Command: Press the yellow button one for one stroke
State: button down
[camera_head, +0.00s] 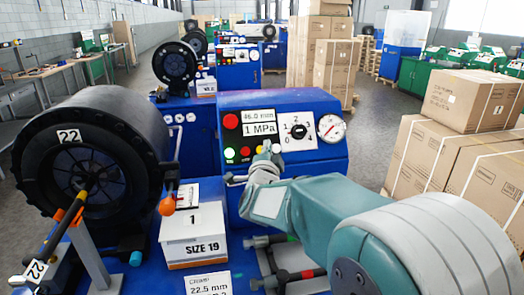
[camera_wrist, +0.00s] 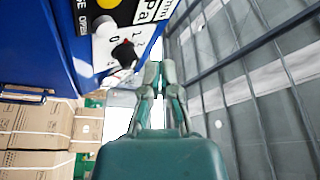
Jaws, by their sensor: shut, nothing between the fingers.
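The yellow button (camera_head: 260,149) is on the lower part of the blue machine's front panel, right of a small red button (camera_head: 245,151) and a green button (camera_head: 229,153). My gripper (camera_head: 267,148) partly covers it in the head view. In the wrist view the yellow button (camera_wrist: 82,3) is cut by the top edge, above and left of my gripper (camera_wrist: 160,68). My fingers are shut and empty. They appear apart from the button in the wrist view; the exact gap cannot be told.
A larger red button (camera_head: 231,121), a black selector knob (camera_head: 298,131) and a gauge (camera_head: 331,128) are on the same panel. A black crimper head (camera_head: 90,165) stands left, with a white box (camera_head: 193,238) beside it. Cartons (camera_head: 425,155) stand right, across a strip of floor.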

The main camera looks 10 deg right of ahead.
aim_at(261, 150)
jog(key=w+f, duration=0.3)
jog(key=w, duration=0.2)
jog(key=shift+w+a+f, duration=0.15)
jog(key=shift+f, duration=0.1)
jog(key=shift+a, duration=0.1)
dwell(0.4)
jog(key=shift+w, duration=0.1)
dwell(0.7)
jog(key=shift+w+f, duration=0.15)
jog(key=shift+w, duration=0.05)
